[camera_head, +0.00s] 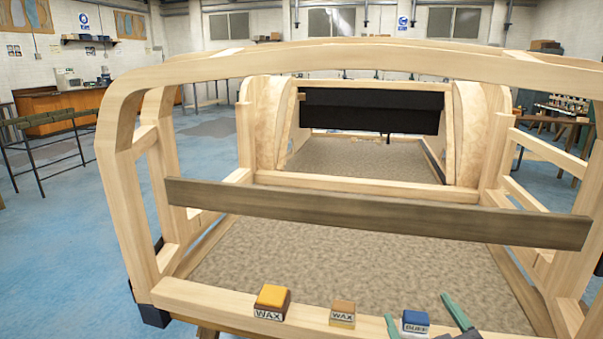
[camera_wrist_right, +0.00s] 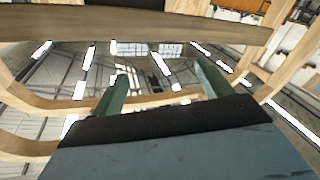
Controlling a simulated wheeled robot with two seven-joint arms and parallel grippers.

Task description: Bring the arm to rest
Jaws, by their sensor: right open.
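My right gripper (camera_head: 424,318) shows at the bottom right of the head view, with green fingers spread apart and nothing between them. It is beside the blue BUFF block (camera_head: 416,322), near the frame's front rail. In the right wrist view the gripper's two green fingers (camera_wrist_right: 160,85) stand well apart and empty, pointing up toward the wooden frame and the ceiling. My left gripper is not in either view.
A wooden bodyframe (camera_head: 128,175) surrounds a carpeted floor (camera_head: 330,270). A dark plank (camera_head: 370,211) crosses its front. A yellow-topped WAX block (camera_head: 272,300) and a brown-topped WAX block (camera_head: 343,313) sit on the front rail.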

